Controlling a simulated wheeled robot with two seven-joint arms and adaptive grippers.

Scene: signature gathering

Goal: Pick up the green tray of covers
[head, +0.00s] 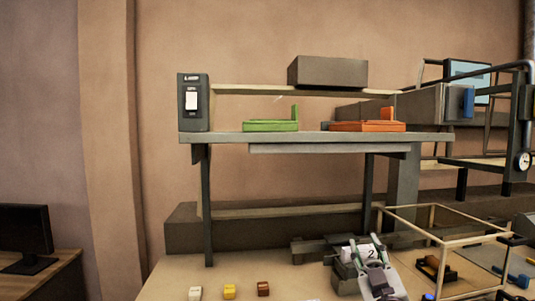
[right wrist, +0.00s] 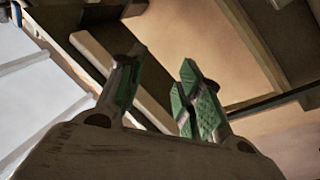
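The green tray (head: 270,126) lies on the grey upper shelf (head: 320,138), left of its middle. An upright green piece stands at the tray's right end. Covers in it cannot be made out at this size. My right gripper (head: 363,247) is low at the bottom of the head view, well below the shelf and to the right of the green tray. Its fingers stand apart with nothing seen between them. The green-padded fingers of this gripper also show apart in the right wrist view (right wrist: 160,72). My left gripper is not in view.
An orange tray (head: 367,127) lies on the same shelf to the right. A dark box (head: 328,72) sits above on a thin ledge, and a switch box (head: 193,102) is at the left end. An open frame (head: 440,240) stands right of my right gripper. Small blocks line the bench front.

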